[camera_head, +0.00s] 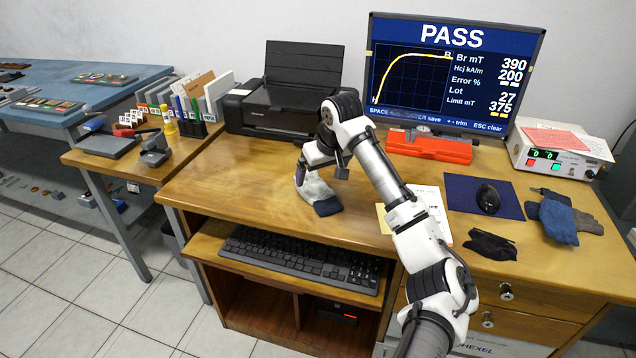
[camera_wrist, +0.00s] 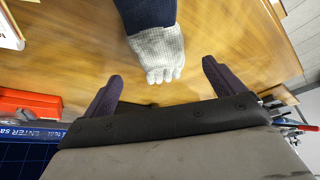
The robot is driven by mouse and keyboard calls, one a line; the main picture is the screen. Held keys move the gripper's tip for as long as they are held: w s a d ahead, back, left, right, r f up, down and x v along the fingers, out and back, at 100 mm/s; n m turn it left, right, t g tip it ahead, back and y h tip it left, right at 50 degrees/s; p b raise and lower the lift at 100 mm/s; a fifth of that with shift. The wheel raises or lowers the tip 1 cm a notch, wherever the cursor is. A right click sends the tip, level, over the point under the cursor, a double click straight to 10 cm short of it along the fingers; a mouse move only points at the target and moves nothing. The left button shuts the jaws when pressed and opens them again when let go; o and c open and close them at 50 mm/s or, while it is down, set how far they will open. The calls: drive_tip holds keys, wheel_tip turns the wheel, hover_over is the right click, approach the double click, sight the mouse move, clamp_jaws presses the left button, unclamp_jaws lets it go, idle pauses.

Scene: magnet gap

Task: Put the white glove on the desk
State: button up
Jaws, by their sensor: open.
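The white glove (camera_head: 316,190) lies on the wooden desk (camera_head: 260,205), left of the desk's middle, with its dark blue cuff toward the front edge. In the wrist view the glove's knitted fingers (camera_wrist: 157,48) point toward my gripper (camera_wrist: 162,70), and the cuff runs off the top of the picture. My gripper (camera_head: 301,174) is open above the glove's finger end. In the wrist view the glove shows between the two dark fingers, with space on both sides; I see no contact. Part of the glove is hidden behind my gripper in the head view.
A black printer (camera_head: 283,103) stands behind, and a monitor (camera_head: 452,72) and red device (camera_head: 430,146) stand at the back. A mouse (camera_head: 487,198) on a dark mat, blue-grey gloves (camera_head: 558,216) and a black cloth item (camera_head: 492,245) lie right. A keyboard (camera_head: 303,258) sits below.

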drive_tip(key=v, duration=0.6)
drive_tip(key=shift+a, duration=0.1)
